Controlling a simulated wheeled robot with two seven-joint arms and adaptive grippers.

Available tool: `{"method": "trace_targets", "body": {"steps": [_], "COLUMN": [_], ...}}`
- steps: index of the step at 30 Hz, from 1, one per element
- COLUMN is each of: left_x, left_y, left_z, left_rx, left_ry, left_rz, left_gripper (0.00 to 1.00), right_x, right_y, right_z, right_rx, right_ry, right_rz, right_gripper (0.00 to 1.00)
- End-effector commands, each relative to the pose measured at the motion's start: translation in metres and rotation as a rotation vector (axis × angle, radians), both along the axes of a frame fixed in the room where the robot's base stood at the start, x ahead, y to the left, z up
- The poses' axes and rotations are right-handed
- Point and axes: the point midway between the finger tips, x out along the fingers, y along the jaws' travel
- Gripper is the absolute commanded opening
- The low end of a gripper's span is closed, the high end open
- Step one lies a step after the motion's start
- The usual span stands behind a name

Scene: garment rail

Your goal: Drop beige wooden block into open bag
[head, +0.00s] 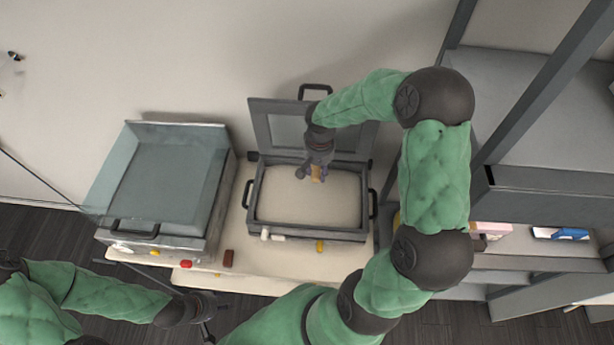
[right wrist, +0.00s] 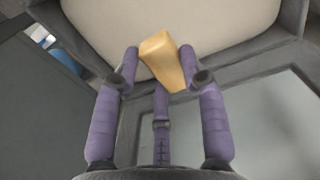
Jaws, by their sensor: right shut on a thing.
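The beige wooden block (head: 317,174) is held in my right gripper (head: 318,168), over the open bag. In the right wrist view the block (right wrist: 165,61) sits tilted between the purple fingers (right wrist: 160,66), and my right gripper is shut on it. The open bag (head: 300,232) looks like a dark-framed case with a pale inside and a raised lid behind. Its rim (right wrist: 240,62) and pale floor also show in the right wrist view. How high the block is above the floor is hard to tell. My left gripper (head: 205,303) is low at the left, away from the bag; its fingers are unclear.
A grey machine with a clear hood (head: 165,180) stands left of the bag. A grey shelf (head: 545,180) stands at the right. The bag's raised lid (head: 262,125) stands behind.

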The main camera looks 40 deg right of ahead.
Motion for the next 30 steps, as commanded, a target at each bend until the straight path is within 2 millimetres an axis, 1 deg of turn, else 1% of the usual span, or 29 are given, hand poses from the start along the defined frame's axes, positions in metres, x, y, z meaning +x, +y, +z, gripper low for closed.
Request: {"method": "trace_targets", "body": {"steps": [1, 6, 12, 16, 23, 24, 26, 27, 30], "left_x": [0.000, 0.000, 0.000, 0.000, 0.000, 0.000, 0.000, 0.000, 0.000], "left_y": [0.000, 0.000, 0.000, 0.000, 0.000, 0.000, 0.000, 0.000, 0.000], "left_z": [-0.005, -0.015, -0.026, -0.028, -0.027, -0.027, -0.027, -0.027, -0.027], "left_rx": [0.000, 0.000, 0.000, 0.000, 0.000, 0.000, 0.000, 0.000, 0.000], "left_ry": [0.000, 0.000, 0.000, 0.000, 0.000, 0.000, 0.000, 0.000, 0.000], "left_rz": [0.000, -0.001, -0.001, -0.001, -0.001, -0.001, -0.001, -0.001, -0.001], "left_gripper": [0.40, 0.40, 0.40, 0.40, 0.40, 0.40, 0.40, 0.40, 0.40], "right_x": [0.000, 0.000, 0.000, 0.001, 0.001, 0.001, 0.001, 0.001, 0.000], "right_y": [0.000, 0.000, 0.000, 0.000, 0.000, -0.001, 0.000, 0.000, 0.000], "right_z": [-0.007, -0.026, -0.045, -0.050, -0.049, -0.049, -0.049, -0.049, -0.049], "right_rx": [0.000, 0.001, 0.000, 0.000, -0.001, -0.001, -0.001, -0.001, -0.001], "right_ry": [0.001, 0.001, 0.000, -0.001, -0.001, -0.001, -0.001, -0.001, -0.001], "right_rz": [0.000, 0.000, 0.000, 0.000, 0.000, 0.000, 0.000, 0.000, 0.000], "right_gripper": [0.20, 0.20, 0.20, 0.20, 0.20, 0.50, 0.67, 0.69, 0.69]}}
